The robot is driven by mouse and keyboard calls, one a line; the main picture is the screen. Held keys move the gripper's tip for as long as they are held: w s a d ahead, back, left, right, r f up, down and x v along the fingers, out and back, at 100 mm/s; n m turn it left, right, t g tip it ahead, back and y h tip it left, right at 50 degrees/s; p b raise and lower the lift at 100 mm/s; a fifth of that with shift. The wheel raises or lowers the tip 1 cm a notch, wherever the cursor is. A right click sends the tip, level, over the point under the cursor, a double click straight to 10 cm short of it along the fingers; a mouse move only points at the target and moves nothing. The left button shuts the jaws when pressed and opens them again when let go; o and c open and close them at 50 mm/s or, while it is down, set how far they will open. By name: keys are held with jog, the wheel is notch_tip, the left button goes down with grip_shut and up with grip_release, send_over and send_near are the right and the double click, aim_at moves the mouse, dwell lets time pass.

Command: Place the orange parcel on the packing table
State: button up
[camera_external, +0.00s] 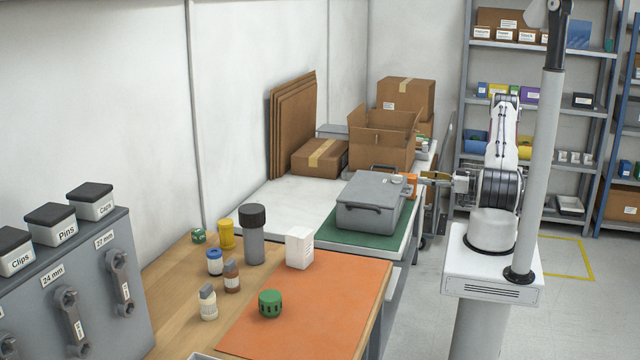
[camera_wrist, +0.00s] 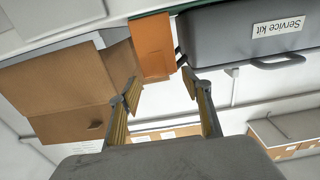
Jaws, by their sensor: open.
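The orange parcel (camera_external: 411,180) shows as a small patch at the right of the grey case; part of it is hidden. In the wrist view the orange parcel (camera_wrist: 152,42) appears between a cardboard box and the case, just beyond my fingertips. My gripper (camera_external: 424,178) points left at it from the table's right side. The wrist view shows my gripper (camera_wrist: 160,77) with its fingers apart and nothing between the tips. The white-topped table (camera_external: 283,206), with boxes on it, appears to be the packing table. I cannot tell whether the parcel rests on it.
A grey case (camera_external: 365,215) stands on a green mat (camera_external: 345,243), close to the parcel. An open carton (camera_external: 382,150) and a flat box (camera_external: 318,158) stand behind. A wooden bench with an orange mat (camera_external: 325,300) and several small containers lies in front. A pole (camera_external: 546,170) stands near my arm.

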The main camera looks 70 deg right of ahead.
aim_at(416, 176)
jog(key=shift+w, duration=0.1)
jog(key=shift+w+f, duration=0.1)
jog(key=shift+w, duration=1.1)
jog(key=shift+w, duration=0.15)
jog(key=shift+w+f, duration=0.25)
jog(key=shift+w, duration=0.35)
jog(key=shift+w+f, duration=0.15)
jog(key=shift+w, duration=0.8)
jog(key=shift+w+f, duration=0.1)
jog(key=shift+w, duration=0.85)
jog(key=c, duration=1.2)
jog(key=shift+o, duration=0.2)
